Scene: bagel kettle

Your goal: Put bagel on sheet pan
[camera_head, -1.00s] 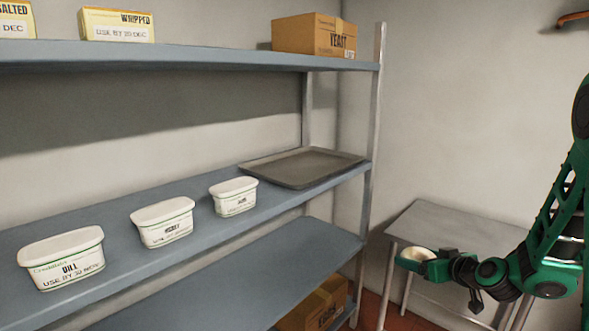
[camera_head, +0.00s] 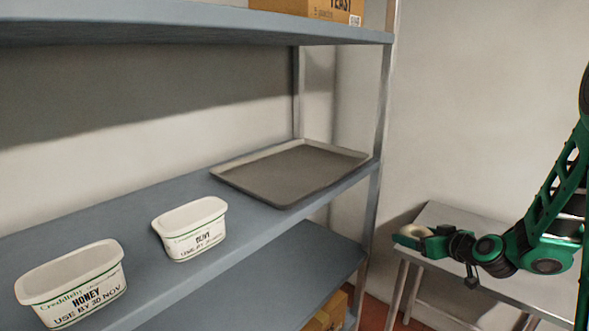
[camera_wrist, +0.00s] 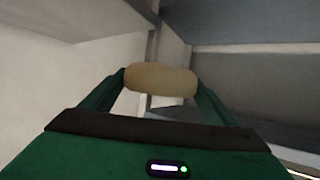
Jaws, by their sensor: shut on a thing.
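A pale bagel (camera_wrist: 161,79) is held between the two green fingers of my gripper (camera_wrist: 158,88) in the wrist view. In the head view the bagel (camera_head: 411,234) shows at the tip of my gripper (camera_head: 413,239), at the lower right, in front of a small metal table. The grey sheet pan (camera_head: 292,172) lies on the middle shelf, near its right end, and looks empty. My gripper is to the right of the pan, apart from it and lower in the picture.
White tubs labelled honey (camera_head: 74,285) and another (camera_head: 190,229) stand on the middle shelf (camera_head: 130,213), left of the pan. A shelf post (camera_head: 381,130) rises at the pan's right. An upper shelf (camera_head: 190,24) hangs above. A metal table (camera_head: 470,235) stands at the right wall.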

